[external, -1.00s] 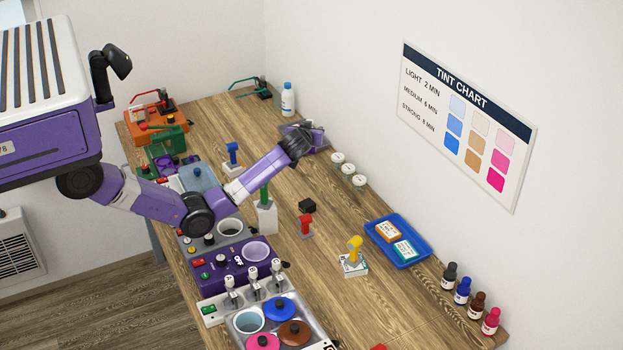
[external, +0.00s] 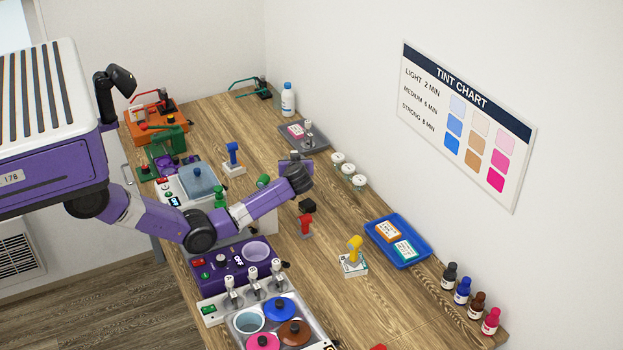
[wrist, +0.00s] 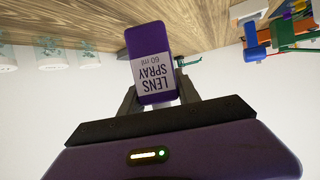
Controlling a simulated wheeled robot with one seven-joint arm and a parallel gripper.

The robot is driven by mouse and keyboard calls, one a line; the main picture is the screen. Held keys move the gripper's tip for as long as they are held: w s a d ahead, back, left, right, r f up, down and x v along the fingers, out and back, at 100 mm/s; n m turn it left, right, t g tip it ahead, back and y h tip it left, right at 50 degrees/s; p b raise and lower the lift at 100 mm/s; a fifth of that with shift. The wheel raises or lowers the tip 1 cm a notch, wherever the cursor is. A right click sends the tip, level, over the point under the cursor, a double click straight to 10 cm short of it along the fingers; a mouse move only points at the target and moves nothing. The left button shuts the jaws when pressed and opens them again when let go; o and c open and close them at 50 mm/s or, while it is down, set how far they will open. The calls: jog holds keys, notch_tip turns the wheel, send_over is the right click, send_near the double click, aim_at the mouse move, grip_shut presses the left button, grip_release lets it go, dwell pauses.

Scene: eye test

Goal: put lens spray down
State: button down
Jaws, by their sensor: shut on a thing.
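The lens spray (wrist: 152,50) is a purple bottle with a white label, upside down in the wrist view. My gripper (wrist: 157,88) is shut on it, with one dark finger on each side. In the external view my gripper (external: 289,164) is above the middle of the table, mostly behind my wrist, and I cannot make out the bottle there. A grey tray (external: 319,145) lies farther back near the wall. It holds a pink-and-white box (external: 296,131) and a small silver-topped item (external: 309,133).
Small jars (external: 337,159) stand along the wall right of my gripper. Machines (external: 232,272) line the left edge. Bare wood lies around the blue-handled tool (external: 233,155).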

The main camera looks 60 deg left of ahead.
jog(key=shift+f+b, duration=1.4)
jog(key=shift+f, duration=1.7)
jog(key=shift+f, duration=0.15)
jog(key=c, duration=0.9)
grip_release()
jog(key=shift+o, duration=0.2)
jog(key=shift+r, duration=0.25)
jog(key=p+v, duration=0.1)
jog(key=v, duration=0.1)
jog(key=shift+d+r, duration=0.1)
jog(key=shift+d, duration=0.2)
notch_tip(320, 180, up, 6)
jog(key=p, duration=0.3)
jog(key=shift+s+d, duration=0.15)
jog(key=shift+r, duration=0.45)
